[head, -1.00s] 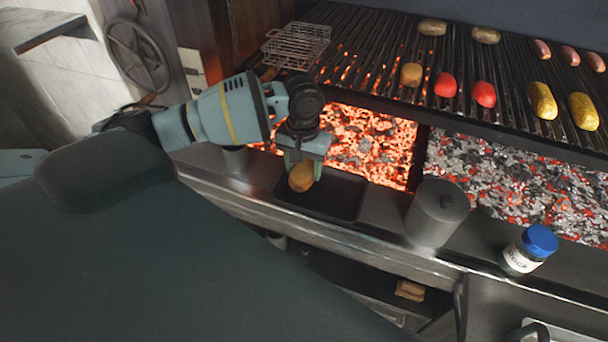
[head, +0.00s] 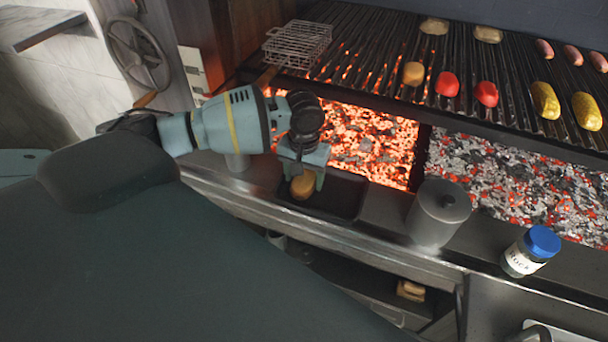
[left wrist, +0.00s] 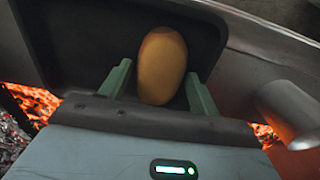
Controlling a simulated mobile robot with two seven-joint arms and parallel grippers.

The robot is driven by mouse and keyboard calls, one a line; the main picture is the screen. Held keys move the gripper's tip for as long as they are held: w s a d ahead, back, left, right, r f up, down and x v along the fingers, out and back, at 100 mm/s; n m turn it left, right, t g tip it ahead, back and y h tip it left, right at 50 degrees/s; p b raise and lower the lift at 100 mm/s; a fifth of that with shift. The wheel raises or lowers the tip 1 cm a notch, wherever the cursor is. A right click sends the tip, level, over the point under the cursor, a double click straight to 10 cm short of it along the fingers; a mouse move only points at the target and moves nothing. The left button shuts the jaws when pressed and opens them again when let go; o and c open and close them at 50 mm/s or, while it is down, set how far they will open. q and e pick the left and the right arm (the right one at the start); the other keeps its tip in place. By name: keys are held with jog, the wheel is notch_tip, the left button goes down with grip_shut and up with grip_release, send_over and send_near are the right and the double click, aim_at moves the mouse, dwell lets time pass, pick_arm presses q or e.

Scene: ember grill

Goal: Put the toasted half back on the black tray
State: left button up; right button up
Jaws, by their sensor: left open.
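The toasted half (head: 302,186), a golden-brown rounded piece, lies on the black tray (head: 346,196) near its left end. The left wrist view shows the toasted half (left wrist: 162,66) over the dark tray floor (left wrist: 88,45). My left gripper (head: 303,178) is right over it, fingers pointing down. The green fingers (left wrist: 160,88) stand open on either side of the half, with a gap on both sides. My right gripper is not in view.
Glowing embers (head: 365,145) lie just behind the tray. A grey lidded canister (head: 438,215) stands close to its right, and a blue-capped jar (head: 528,252) farther right. The grill grate (head: 390,65) above holds several foods.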

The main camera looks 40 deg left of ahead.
aim_at(303, 178)
pick_arm(q)
jog(key=shift+r, duration=0.1)
notch_tip(303, 178, up, 12)
jog(key=p, duration=0.1)
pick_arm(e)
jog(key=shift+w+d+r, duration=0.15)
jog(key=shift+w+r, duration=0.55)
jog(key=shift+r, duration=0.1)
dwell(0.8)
pick_arm(q)
jog(key=shift+s, duration=0.1)
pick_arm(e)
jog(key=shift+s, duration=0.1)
